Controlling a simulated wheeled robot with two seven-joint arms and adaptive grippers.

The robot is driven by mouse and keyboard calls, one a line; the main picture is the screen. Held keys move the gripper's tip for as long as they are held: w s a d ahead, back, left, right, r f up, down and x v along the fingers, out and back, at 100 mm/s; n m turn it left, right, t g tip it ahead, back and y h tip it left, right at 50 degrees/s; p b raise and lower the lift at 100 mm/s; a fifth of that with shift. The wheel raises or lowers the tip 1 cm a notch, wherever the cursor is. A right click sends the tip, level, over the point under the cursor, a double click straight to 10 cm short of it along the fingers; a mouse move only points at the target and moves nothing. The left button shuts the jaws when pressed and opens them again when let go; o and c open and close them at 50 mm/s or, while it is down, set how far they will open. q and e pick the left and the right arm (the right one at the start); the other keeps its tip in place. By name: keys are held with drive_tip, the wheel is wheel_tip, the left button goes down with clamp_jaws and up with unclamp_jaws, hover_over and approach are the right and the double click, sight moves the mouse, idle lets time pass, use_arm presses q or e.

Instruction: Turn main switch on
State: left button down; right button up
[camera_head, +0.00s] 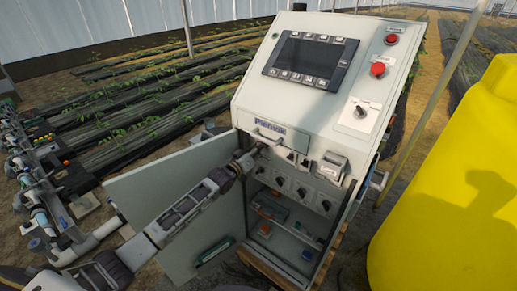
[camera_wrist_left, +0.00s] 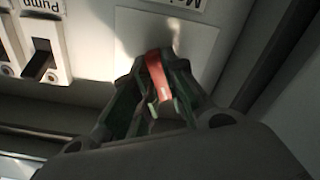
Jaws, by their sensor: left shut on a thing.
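The main switch (camera_wrist_left: 157,72) shows in the left wrist view as a small red lever on a pale plate, under an upside-down label only partly readable. My left gripper (camera_head: 259,147) reaches the left end of the cabinet's switch row in the head view. In the left wrist view the gripper (camera_wrist_left: 156,88) has its green-edged fingers closed around the red lever, one on each side. In the head view the fingers hide the lever. My right gripper is in neither view.
A black switch (camera_wrist_left: 39,60) labelled Pump sits beside the plate. The grey control cabinet (camera_head: 262,103) has a screen (camera_head: 310,57) and a red button (camera_head: 378,69). A yellow tank (camera_head: 450,200) stands at right.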

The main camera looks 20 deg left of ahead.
use_arm(q)
drive_tip(key=shift+f+m+p, duration=0.1)
drive_tip(key=shift+m+p, duration=0.9)
drive_tip(key=shift+m, duration=6.3)
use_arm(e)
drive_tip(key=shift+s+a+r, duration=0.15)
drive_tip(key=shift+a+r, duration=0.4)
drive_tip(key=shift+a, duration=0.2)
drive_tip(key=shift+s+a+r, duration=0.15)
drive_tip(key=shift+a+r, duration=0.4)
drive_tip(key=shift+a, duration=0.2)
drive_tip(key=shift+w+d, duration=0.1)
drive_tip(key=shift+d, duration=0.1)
use_arm(q)
drive_tip(key=c, duration=1.5)
unclamp_jaws()
drive_tip(key=shift+o, duration=0.2)
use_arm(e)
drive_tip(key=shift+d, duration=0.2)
